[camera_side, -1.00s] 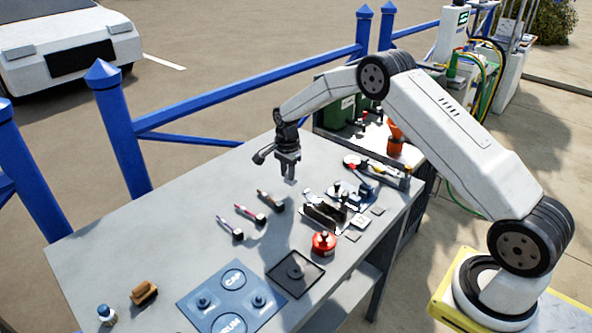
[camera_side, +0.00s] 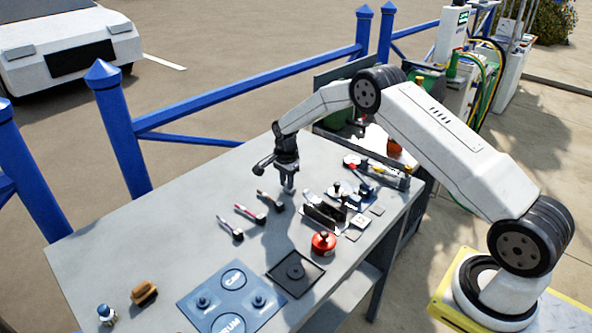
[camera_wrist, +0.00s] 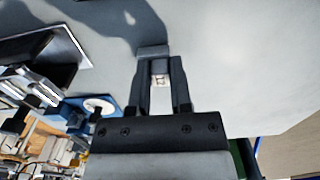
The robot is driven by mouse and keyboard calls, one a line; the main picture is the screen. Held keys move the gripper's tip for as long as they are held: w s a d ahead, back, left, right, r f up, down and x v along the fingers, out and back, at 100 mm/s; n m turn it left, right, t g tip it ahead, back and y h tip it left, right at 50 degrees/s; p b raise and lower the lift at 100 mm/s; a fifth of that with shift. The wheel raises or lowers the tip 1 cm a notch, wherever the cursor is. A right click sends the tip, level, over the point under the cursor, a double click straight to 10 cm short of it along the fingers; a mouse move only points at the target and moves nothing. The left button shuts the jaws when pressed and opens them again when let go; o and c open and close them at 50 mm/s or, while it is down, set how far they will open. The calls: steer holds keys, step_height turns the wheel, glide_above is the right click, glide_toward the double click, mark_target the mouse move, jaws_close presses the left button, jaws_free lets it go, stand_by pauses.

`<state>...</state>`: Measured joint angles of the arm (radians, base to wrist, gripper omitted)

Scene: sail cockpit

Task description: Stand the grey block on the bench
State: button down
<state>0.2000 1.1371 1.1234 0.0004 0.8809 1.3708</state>
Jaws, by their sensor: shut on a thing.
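My gripper (camera_side: 288,181) points down over the bench (camera_side: 185,190), and its fingers are shut on the small grey block. In the side view only the light lower end of the grey block (camera_side: 289,190) shows below the fingertips, close to the bench top. I cannot tell if it touches the bench. In the wrist view the grey block (camera_wrist: 153,51) shows at the ends of the gripper's two fingers (camera_wrist: 161,75). The fingers hide part of it.
Several small brushes or tools (camera_side: 249,214) lie left of my gripper. A dark hand plane (camera_side: 325,211) and a red round container (camera_side: 323,243) stand to the right. A blue mat (camera_side: 231,297) and a dark square tray (camera_side: 295,273) lie nearer. Bare bench lies behind the brushes.

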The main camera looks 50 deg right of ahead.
steer(key=shift+f, duration=0.2)
steer(key=c, duration=0.5)
jaws_free()
steer(key=shift+c, duration=0.2)
steer(key=shift+r, duration=0.1)
step_height(320, 180, up, 12)
steer(key=shift+r, duration=0.15)
stand_by(0.3)
